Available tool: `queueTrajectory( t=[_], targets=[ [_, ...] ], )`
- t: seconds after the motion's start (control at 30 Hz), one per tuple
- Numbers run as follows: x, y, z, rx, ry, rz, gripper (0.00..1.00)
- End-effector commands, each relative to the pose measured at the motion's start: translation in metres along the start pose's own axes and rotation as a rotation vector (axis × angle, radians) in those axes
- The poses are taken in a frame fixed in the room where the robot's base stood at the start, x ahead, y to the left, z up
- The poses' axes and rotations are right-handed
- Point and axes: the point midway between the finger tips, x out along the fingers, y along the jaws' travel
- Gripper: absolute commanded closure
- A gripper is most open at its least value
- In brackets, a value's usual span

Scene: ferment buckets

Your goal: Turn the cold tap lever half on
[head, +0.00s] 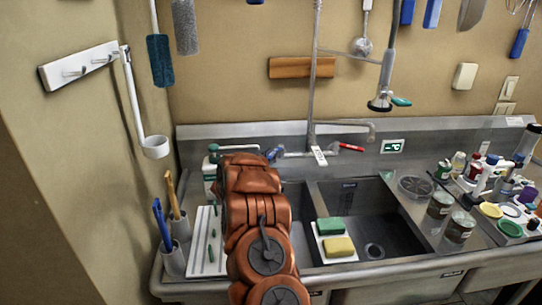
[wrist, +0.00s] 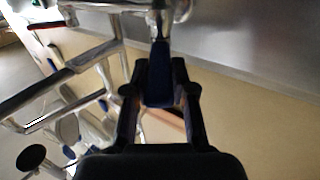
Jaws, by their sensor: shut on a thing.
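The cold tap lever with its blue grip (head: 272,154) sits at the left end of the metal tap body (head: 295,154) on the sink's back wall. In the wrist view the blue lever (wrist: 158,92) lies between the two dark fingers of my gripper (wrist: 160,78), which is shut on it. The lever's metal stem runs up to the chrome tap at the top of that view. In the head view my orange arm reaches up to the tap and hides most of the gripper. The red hot lever (head: 351,147) points to the right.
A tall spray pipe (head: 313,80) rises from the tap, with a spray head (head: 380,101) hanging at right. A green-capped bottle (head: 211,165) stands left of my arm. Sponges (head: 330,227) lie by the sink basin. Jars and bottles crowd the right counter.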

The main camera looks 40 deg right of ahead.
Motion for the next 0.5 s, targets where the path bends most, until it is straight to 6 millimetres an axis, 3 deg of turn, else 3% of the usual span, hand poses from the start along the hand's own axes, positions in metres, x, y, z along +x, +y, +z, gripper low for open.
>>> queueTrajectory(
  t=[0.03,0.07,0.2,0.3,0.5],
  targets=[
    [0.0012,0.0,-0.0048,0.004,0.008,0.001,1.0],
    [0.0012,-0.0001,-0.0048,0.004,0.008,0.0,0.74],
    [0.0008,-0.0004,-0.0038,0.003,0.006,-0.001,0.6],
    [0.0007,-0.0004,-0.0029,0.003,0.005,-0.001,0.5],
    [0.0008,0.0,-0.0019,0.002,0.003,-0.001,0.5]
  ],
)
